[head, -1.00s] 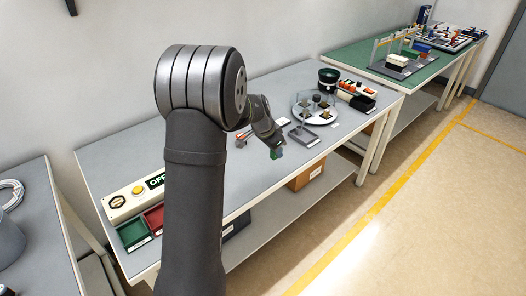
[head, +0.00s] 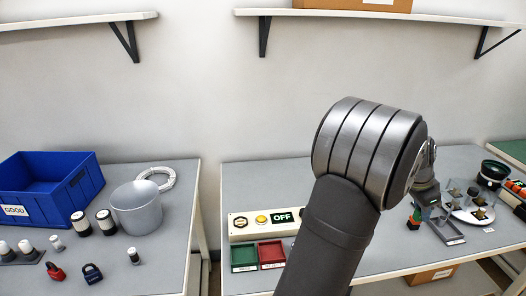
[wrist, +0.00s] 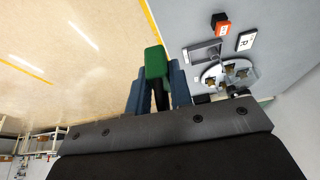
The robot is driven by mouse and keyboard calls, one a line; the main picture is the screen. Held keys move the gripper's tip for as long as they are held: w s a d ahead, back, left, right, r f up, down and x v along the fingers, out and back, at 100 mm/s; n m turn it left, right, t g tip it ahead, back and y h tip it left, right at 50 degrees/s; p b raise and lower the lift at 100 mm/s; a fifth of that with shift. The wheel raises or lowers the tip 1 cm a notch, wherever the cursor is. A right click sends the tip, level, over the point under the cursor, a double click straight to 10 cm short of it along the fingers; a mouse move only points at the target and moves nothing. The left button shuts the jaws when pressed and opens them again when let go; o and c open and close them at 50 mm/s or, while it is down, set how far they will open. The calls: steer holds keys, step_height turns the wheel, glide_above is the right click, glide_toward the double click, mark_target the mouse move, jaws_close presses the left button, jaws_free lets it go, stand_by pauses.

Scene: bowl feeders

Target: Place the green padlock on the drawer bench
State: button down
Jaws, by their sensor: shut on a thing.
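My gripper (wrist: 155,98) is shut on the green padlock (wrist: 155,62), which sticks out beyond the fingertips in the wrist view. In the head view my gripper (head: 416,222) is small and partly behind my own arm, with the green padlock (head: 414,216) at its tip, over the right-hand grey bench (head: 385,262). A left-hand grey bench (head: 165,255) carries a red padlock (head: 55,272) and a blue padlock (head: 92,274). No drawers show on either bench, so I cannot tell which is the drawer bench.
The left bench also holds a blue GOOD bin (head: 50,190), a grey pot (head: 137,208), a white coil and several small cylinders. The right bench holds an OFF panel (head: 262,222), green and red trays, and a round white plate (head: 472,212). A gap separates the benches.

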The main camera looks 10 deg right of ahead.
steer(key=w+a+n, duration=0.1)
steer(key=w+a, duration=1)
steer(key=a, duration=0.3)
steer(key=w+a, duration=1.1)
steer(key=a, duration=0.4)
steer(key=w+a, duration=0.4)
steer(key=a, duration=1.1)
steer(key=s+a+n+t, duration=0.1)
steer(key=s+a+n, duration=0.15)
steer(key=a, duration=2.15)
steer(key=s+a, duration=0.6)
steer(key=a, duration=0.4)
steer(key=s+a, duration=0.5)
steer(key=a, duration=0.5)
steer(key=a+f, duration=0.3)
steer(key=f, duration=0.1)
steer(key=s+a+f, duration=0.1)
steer(key=a+f, duration=0.3)
steer(key=s+a+f, duration=0.1)
steer(key=a+f, duration=0.2)
steer(key=shift+s+a+f, duration=0.15)
steer(key=shift+a+f, duration=0.05)
steer(key=shift+f, duration=0.2)
steer(key=shift+s+a+f, duration=0.15)
steer(key=shift+a+f, duration=0.15)
steer(key=shift+a, duration=0.05)
steer(key=shift+f, duration=1.85)
